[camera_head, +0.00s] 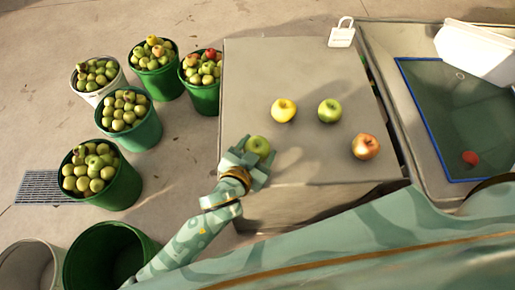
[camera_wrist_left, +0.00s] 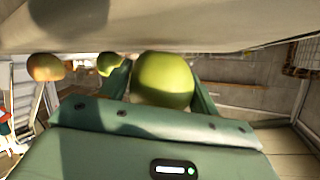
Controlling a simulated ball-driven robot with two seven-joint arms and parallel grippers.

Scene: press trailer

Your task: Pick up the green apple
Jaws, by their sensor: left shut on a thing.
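My left gripper (camera_head: 254,151) is at the near left corner of the grey table. It is shut on a green apple (camera_head: 258,146), which sits between its two fingers. In the left wrist view the same green apple (camera_wrist_left: 164,79) shows large between the fingers, close to the table surface; I cannot tell whether it touches it. A second green apple (camera_head: 329,110) lies on the table farther back, apart from the gripper. My right gripper is not in view.
A yellow apple (camera_head: 283,110) and an orange-red apple (camera_head: 365,146) lie on the table (camera_head: 253,75). A white tag-like object (camera_head: 342,36) lies at its back edge. Several fruit-filled buckets (camera_head: 122,134) stand left. A blue-rimmed basin (camera_head: 440,125) with a red fruit (camera_head: 469,158) is right.

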